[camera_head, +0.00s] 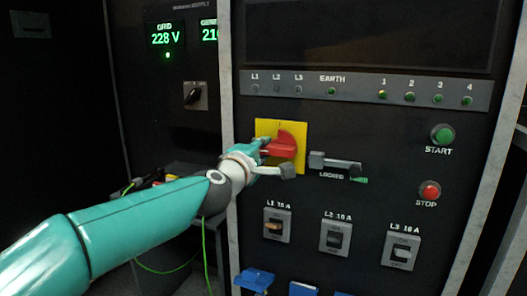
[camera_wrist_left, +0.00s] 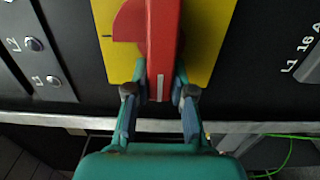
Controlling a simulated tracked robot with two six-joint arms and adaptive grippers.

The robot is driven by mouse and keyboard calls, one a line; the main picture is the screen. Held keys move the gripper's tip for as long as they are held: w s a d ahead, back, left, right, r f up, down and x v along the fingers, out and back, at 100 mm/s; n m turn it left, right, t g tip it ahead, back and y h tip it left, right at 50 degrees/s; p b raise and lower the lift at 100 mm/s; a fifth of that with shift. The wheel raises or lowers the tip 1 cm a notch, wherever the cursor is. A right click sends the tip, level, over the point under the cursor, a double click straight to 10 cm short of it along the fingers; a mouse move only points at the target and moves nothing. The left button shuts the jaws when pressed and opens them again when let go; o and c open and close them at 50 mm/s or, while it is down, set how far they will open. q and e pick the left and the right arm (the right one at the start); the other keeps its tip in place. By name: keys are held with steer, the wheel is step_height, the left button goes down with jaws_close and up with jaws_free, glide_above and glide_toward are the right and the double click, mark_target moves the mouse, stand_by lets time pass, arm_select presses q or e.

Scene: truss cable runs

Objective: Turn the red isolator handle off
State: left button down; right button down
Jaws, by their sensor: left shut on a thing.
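The red isolator handle (camera_head: 284,147) sits on a yellow plate (camera_head: 297,128) on the dark panel. My left gripper (camera_head: 275,160) reaches it from the left and is shut on the handle's grip. In the left wrist view the red handle (camera_wrist_left: 163,45) stands between the two fingers of the left gripper (camera_wrist_left: 160,90), over the yellow plate (camera_wrist_left: 205,40). The handle's bar lies about level in the head view, its grip end to the left. Part of the handle is hidden by the fingers. My right gripper is not in view.
A grey lever marked LOCKED (camera_head: 335,163) is just right of the plate. Breaker switches (camera_head: 277,224) sit below. The green START button (camera_head: 443,135) and red STOP button (camera_head: 429,191) are at the right. A green cable (camera_head: 205,250) hangs behind my arm.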

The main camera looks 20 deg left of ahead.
arm_select(q)
steer(key=shift+d+f, duration=0.35)
steer(key=shift+f, duration=0.05)
steer(key=c, duration=1)
jaws_free()
steer(key=shift+r, duration=0.15)
steer(key=shift+a+r, duration=0.1)
steer(key=shift+a, duration=0.05)
steer(key=s, duration=1.2)
steer(key=shift+a, duration=0.2)
steer(key=shift+o, duration=0.3)
steer(key=shift+w, duration=0.1)
